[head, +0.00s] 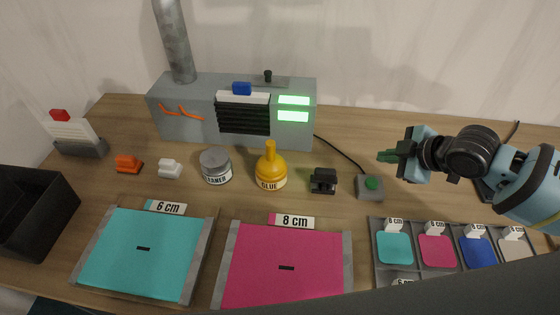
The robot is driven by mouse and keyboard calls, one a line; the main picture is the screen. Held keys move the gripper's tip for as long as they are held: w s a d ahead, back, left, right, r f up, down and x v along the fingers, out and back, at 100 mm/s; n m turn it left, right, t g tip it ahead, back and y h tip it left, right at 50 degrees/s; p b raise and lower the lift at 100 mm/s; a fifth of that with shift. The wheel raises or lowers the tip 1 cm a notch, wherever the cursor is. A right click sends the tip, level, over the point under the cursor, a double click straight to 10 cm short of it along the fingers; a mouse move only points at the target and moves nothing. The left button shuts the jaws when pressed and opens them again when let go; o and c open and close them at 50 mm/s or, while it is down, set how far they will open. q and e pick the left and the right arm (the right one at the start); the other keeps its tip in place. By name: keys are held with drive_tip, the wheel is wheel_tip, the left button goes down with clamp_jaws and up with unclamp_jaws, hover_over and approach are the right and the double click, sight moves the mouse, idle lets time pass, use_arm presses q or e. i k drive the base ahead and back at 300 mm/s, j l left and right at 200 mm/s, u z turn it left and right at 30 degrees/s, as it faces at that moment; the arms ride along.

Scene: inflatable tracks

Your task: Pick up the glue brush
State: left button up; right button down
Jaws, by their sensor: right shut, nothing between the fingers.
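The glue bottle (270,168) stands upright at the middle of the table. No separate brush shows; the orange stem (270,148) on top may be the brush handle. My right gripper (388,156) comes in from the right, above the table. It is shut and empty, with its green fingertips pointing left, to the right of the bottle and apart from it. My left gripper is not in view.
A grey cleaner jar (216,166) stands left of the bottle, and a black block (323,181) stands right of it. A green button box (371,187) lies below my right gripper. A grey machine (186,112) stands behind. Cyan (140,268) and pink (285,285) sheets lie in front.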

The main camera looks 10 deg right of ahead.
sight(271, 166)
drive_tip(key=k+l, duration=1.05)
drive_tip(key=k, duration=0.3)
